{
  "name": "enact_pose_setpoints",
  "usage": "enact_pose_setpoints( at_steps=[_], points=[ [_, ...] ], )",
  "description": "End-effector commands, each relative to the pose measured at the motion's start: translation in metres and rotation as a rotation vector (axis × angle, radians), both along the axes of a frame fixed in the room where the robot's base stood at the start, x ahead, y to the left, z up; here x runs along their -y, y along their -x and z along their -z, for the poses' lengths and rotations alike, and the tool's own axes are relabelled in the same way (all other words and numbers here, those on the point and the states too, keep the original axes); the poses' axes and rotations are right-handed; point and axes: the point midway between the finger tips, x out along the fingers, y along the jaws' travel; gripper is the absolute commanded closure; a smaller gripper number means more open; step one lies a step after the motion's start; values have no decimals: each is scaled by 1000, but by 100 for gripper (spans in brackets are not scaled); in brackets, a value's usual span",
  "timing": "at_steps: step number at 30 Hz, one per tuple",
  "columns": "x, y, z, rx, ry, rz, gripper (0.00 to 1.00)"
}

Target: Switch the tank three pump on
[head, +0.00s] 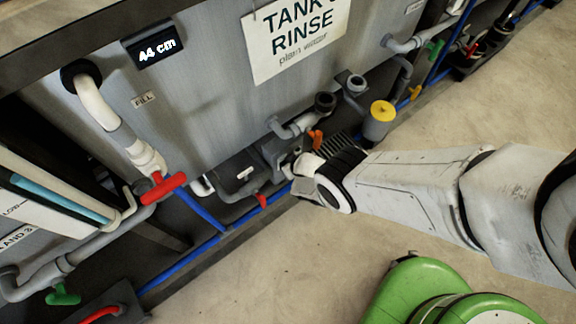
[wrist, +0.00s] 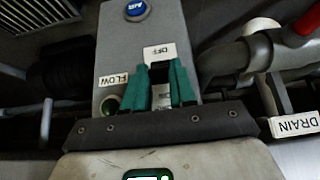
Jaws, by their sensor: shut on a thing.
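In the wrist view a grey control box (wrist: 125,45) lies ahead of my gripper. Its face has a white label (wrist: 160,52) that seems to read OFF, a FLOW label (wrist: 113,80) and a round blue button (wrist: 137,10). My gripper (wrist: 160,78) has green fingertips in front of the box, just below the OFF label. They are shut on a small dark part, seemingly the switch, mostly hidden between them; its position cannot be read. In the head view my arm reaches low to the tank's foot, and the fingers are hidden there.
The grey tank (head: 200,80) bears a TANK RINSE sign (head: 298,42), its number cut off, and a 44 cm display (head: 153,48). A red-handled valve (head: 163,188), a yellow-topped canister (head: 380,118) and a DRAIN label (wrist: 295,124) are nearby. Open floor (head: 480,110) lies right.

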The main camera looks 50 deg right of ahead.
Motion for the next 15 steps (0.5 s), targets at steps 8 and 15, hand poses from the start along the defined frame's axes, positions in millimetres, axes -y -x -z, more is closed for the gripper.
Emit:
enact_pose_setpoints(
  at_steps=[8,15],
  points=[
    [-1,-2,-2,5,1,-4,71],
    [0,-1,-1,3,1,-1,49]
  ],
)
